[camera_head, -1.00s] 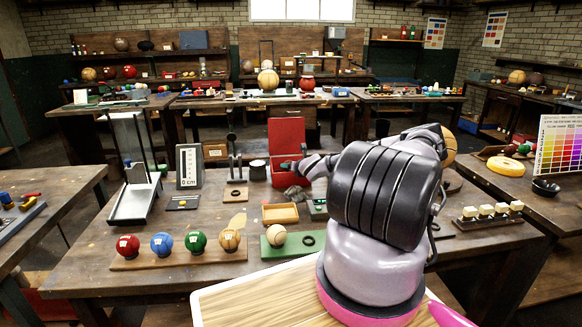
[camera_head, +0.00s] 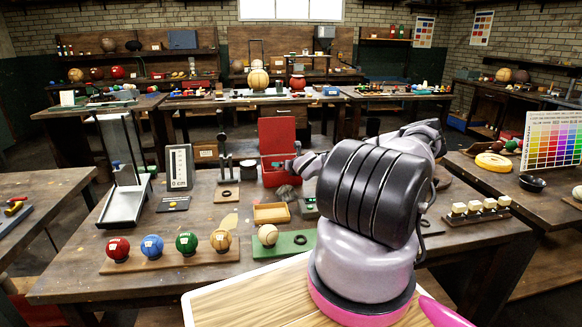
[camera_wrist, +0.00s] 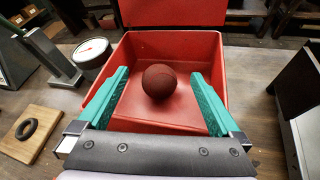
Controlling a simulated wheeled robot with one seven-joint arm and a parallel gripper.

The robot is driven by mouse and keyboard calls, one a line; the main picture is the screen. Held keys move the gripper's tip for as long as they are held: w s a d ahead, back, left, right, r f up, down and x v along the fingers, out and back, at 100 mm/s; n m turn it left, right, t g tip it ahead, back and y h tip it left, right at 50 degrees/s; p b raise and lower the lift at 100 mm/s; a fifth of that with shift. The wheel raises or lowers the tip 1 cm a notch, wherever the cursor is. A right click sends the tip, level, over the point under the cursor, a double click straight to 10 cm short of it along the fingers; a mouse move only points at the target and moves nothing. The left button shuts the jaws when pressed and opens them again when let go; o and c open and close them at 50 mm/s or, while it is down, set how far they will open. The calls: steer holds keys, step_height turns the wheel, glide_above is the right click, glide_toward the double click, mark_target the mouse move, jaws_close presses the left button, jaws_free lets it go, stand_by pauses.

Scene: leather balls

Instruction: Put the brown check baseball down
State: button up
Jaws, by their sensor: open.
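A dark brownish-red ball (camera_wrist: 161,82), which looks like the brown check baseball, lies in an open red box (camera_wrist: 145,42) in the wrist view. No check pattern can be made out. My gripper (camera_wrist: 158,86) is open, its green fingers spread left and right of the ball with a gap on each side. In the head view the red box (camera_head: 277,133) stands with its lid up behind my arm, and my gripper (camera_head: 280,165) reaches into it. The ball is hidden there.
A round dial (camera_wrist: 92,50) and a metal stand (camera_wrist: 50,58) are left of the box. A wooden block (camera_wrist: 28,140) with a black ring lies at the near left. In the head view, a rack of several coloured balls (camera_head: 172,258) and a green board (camera_head: 285,246) stand at the front.

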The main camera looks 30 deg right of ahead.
steer(key=v, duration=0.9)
steer(key=s+a+r+n+g+y, duration=0.2)
steer(key=s+a+r+n+g, duration=0.15)
steer(key=a+n, duration=0.45)
steer(key=s+a+r+n+g+y, duration=0.1)
steer(key=s+a+r+n+g, duration=0.4)
steer(key=n, duration=0.6)
steer(key=s+a+r+n+h, duration=0.25)
steer(key=s+r+n, duration=0.3)
steer(key=r, duration=0.55)
steer(key=s+a+r+n+h, duration=0.1)
steer(key=s+a+r+n, duration=0.2)
steer(key=s+r+n, duration=0.55)
steer(key=s+a+r+n+t+y, duration=0.1)
steer(key=s+a+r+t+y, duration=0.1)
steer(key=s+r, duration=1.1)
steer(key=s+a, duration=0.1)
steer(key=s, duration=0.1)
steer(key=shift+s+a+n+y, duration=0.3)
steer(key=shift+a+n+y, duration=0.05)
steer(key=shift+a+n, duration=0.05)
